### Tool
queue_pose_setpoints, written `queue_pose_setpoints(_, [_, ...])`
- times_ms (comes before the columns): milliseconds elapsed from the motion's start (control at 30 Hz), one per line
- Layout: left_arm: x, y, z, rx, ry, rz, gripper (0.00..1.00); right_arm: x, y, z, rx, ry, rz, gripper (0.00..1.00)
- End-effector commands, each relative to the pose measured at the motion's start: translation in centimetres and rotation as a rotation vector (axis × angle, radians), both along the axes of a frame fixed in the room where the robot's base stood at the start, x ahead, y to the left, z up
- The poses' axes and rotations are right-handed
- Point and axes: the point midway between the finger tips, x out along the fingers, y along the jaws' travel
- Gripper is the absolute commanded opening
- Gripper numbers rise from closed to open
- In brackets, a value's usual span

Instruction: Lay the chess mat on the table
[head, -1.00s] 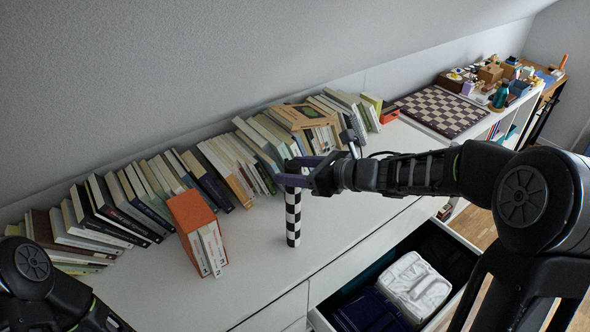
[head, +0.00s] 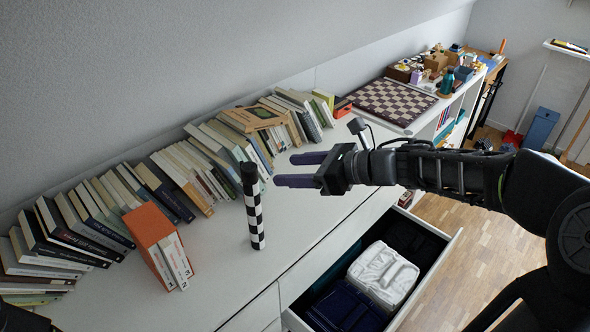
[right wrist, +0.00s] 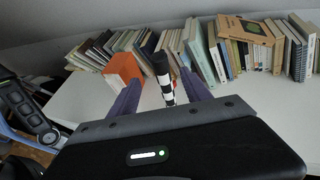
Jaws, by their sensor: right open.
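The chess mat is a rolled black-and-white checkered cylinder (head: 256,218) with a dark top end. It stands upright on the white cabinet top (head: 215,290), in front of the row of books. My right gripper (head: 284,170) is open and empty, just right of the roll's upper part, with a gap between them in the head view. In the right wrist view the roll (right wrist: 166,88) shows between the two purple fingers, beyond their tips.
Leaning books (head: 180,175) line the wall, and an orange box file (head: 150,232) stands left of the roll. An open drawer (head: 447,247) holds folded white cloth (head: 382,273). A purple checkered board (head: 392,102) lies at the back right. The front cabinet top is mostly clear.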

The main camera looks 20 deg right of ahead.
Motion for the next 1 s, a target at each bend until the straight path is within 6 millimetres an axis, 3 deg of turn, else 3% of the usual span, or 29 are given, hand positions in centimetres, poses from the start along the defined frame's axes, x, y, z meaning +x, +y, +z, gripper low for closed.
queue_pose_setpoints(567, [0.0,0.0,0.0,0.000,0.000,0.000,1.00,-0.1,-0.1,0.0,0.001,0.001,0.000,0.57])
queue_pose_setpoints(700, [0.0,0.0,-0.3,0.000,0.000,0.000,1.00,-0.1,-0.5,-0.5,0.001,0.004,-0.010,0.60])
queue_pose_setpoints(767, [0.0,0.0,-0.9,0.000,0.000,0.000,1.00,-0.2,-1.3,-1.7,-0.001,0.019,-0.026,0.60])
queue_pose_setpoints(900, [0.1,0.0,-3.5,-0.001,-0.003,0.002,1.00,-0.3,-2.5,-7.6,0.031,0.096,-0.071,0.60])
queue_pose_setpoints(933, [0.2,0.0,-4.4,-0.001,-0.004,0.002,1.00,-0.2,-2.4,-9.2,0.090,0.139,-0.097,0.60])
queue_pose_setpoints(1000, [0.2,0.0,-5.0,-0.002,-0.005,0.003,1.00,0.0,-1.8,-10.5,0.289,0.265,-0.177,0.60])
